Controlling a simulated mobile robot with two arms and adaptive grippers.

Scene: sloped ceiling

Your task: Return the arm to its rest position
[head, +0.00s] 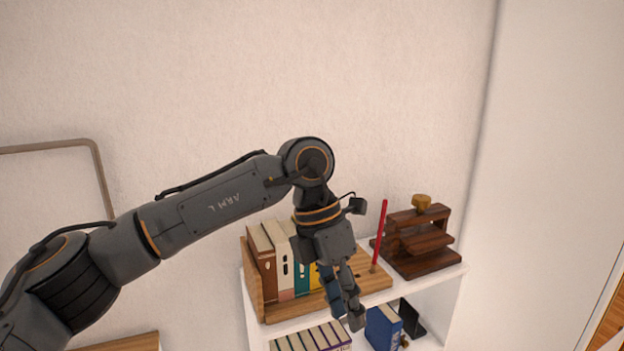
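My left arm reaches in from the left and bends down at the wrist over a white shelf unit. My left gripper (350,312) points down in front of the shelf's top board. Its fingers are seen nearly edge-on and overlap, so their opening is unclear. I see nothing clearly held in it. My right gripper is out of the picture.
The white shelf (433,283) carries a wooden book holder (254,290) with several books, a red stick (380,232) standing upright, and a dark wooden press (420,262). Below are more books (312,338) and a blue book (383,327). A metal frame (95,160) is at left.

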